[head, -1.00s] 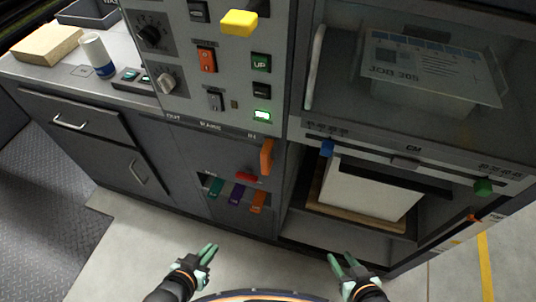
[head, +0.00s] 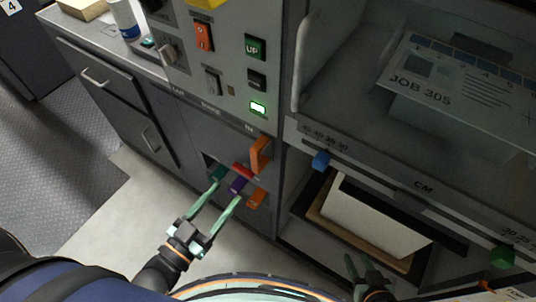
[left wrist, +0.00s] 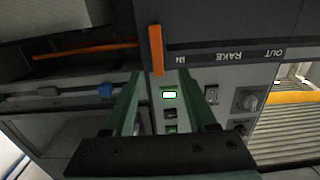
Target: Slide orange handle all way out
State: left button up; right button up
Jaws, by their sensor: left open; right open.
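The orange handle (head: 260,155) stands upright at the IN end of the slot labelled OUT, RAKE, IN on the grey machine front. It also shows in the left wrist view (left wrist: 156,50), just beyond the fingertips. My left gripper (head: 227,190) is open and empty, below and left of the handle in the head view. Its fingers overlap the teal and purple tabs there; contact with them cannot be told. The left wrist view shows its two green fingers (left wrist: 165,88) spread apart. My right gripper (head: 362,263) is open and empty at the lower edge, away from the handle.
A red tab (head: 243,171), purple tab (head: 237,185) and another orange tab (head: 257,198) sit below the handle. Right of it is an open bay with a white stack (head: 375,222) and a blue knob (head: 321,160). Drawers stand left; the floor in front is free.

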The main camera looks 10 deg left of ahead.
aim_at(254, 161)
pick_arm(q)
jog(key=x, duration=0.8)
jog(key=r+x, duration=0.1)
jog(key=x, duration=0.3)
jog(key=shift+w+d+p, duration=0.2)
jog(key=shift+d+p, duration=0.1)
jog(key=shift+c, duration=0.2)
grip_shut()
dwell(0.9)
